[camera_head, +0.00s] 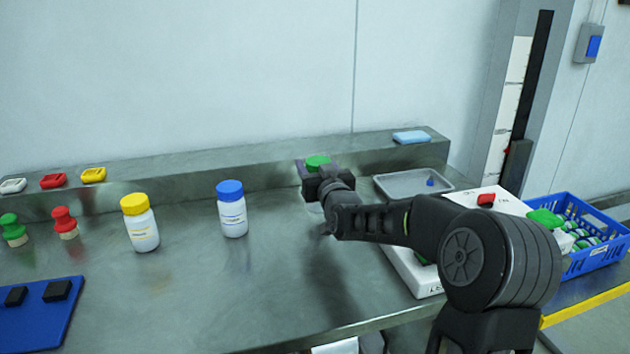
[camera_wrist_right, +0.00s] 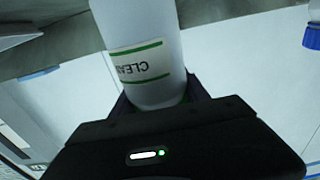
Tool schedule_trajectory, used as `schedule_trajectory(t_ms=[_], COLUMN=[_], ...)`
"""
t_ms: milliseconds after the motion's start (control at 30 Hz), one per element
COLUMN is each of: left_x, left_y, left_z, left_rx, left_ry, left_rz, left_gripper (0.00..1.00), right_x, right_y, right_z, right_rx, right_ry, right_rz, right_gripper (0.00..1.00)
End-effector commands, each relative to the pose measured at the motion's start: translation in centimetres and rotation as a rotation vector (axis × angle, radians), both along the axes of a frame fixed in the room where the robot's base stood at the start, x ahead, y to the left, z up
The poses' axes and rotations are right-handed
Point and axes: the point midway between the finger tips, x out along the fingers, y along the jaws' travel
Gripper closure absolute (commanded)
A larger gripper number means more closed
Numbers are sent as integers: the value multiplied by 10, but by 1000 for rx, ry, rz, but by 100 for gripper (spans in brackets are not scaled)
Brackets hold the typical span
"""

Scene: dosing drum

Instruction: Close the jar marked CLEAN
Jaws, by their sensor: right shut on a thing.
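The jar marked CLEAN is a white jar (camera_wrist_right: 150,60) with a green-edged label, upside down in the right wrist view. In the head view its body is mostly hidden behind my right gripper (camera_head: 322,185), and a green lid (camera_head: 317,162) shows just above the jaws. My right gripper (camera_wrist_right: 158,100) is shut on the jar; its fingers are around the upper body, as far as I can see. I cannot tell whether the lid is seated or loose. My left gripper is not in view.
A blue-capped jar (camera_head: 232,210) and a yellow-capped jar (camera_head: 140,223) stand left on the steel bench (camera_head: 200,290). A grey tray (camera_head: 385,188) lies to the right, and a blue crate (camera_head: 600,262) beyond my arm. A ledge (camera_head: 240,165) runs behind. The front middle is clear.

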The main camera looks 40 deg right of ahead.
Motion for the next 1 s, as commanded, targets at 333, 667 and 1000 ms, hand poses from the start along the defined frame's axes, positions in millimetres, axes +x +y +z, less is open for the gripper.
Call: schedule_trajectory(t_ms=[333,667,1000], left_x=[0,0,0], left_y=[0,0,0], left_z=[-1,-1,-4], left_rx=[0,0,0], left_ry=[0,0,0], left_rz=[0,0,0], left_gripper=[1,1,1], right_x=[0,0,0], right_y=[-1,0,0], right_z=[-21,-37,-40], right_rx=[2,1,1], right_ry=[3,-1,0], right_rz=[-1,0,0], right_gripper=[100,100,39])
